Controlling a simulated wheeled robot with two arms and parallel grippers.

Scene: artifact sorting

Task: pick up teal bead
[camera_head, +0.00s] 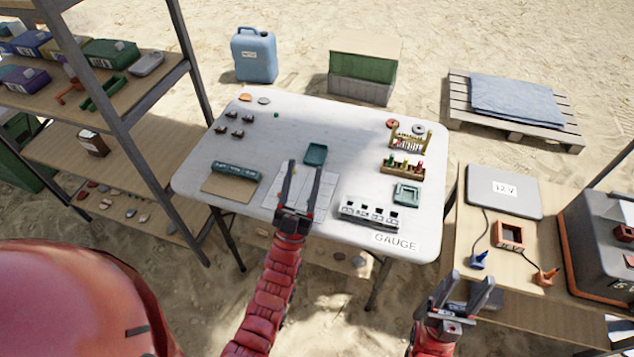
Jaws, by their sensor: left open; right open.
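A tiny teal-green bead (276,115) lies alone on the white table (340,115), toward its back left part. My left gripper (302,169) is over the front middle of the table, fingers pointing away from me. It is open and nothing shows between its fingers. The bead is apart from it, farther back and slightly left. My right gripper (470,279) is open and empty, low at the right, in front of the table and beside the wooden bench.
A small teal tray (316,152) lies just beyond my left fingertips. A long teal case (236,172), several dark small pieces (236,132), a white slotted block (369,212) and wooden racks (403,167) stand around. The table around the bead is clear. Shelving (110,120) stands left.

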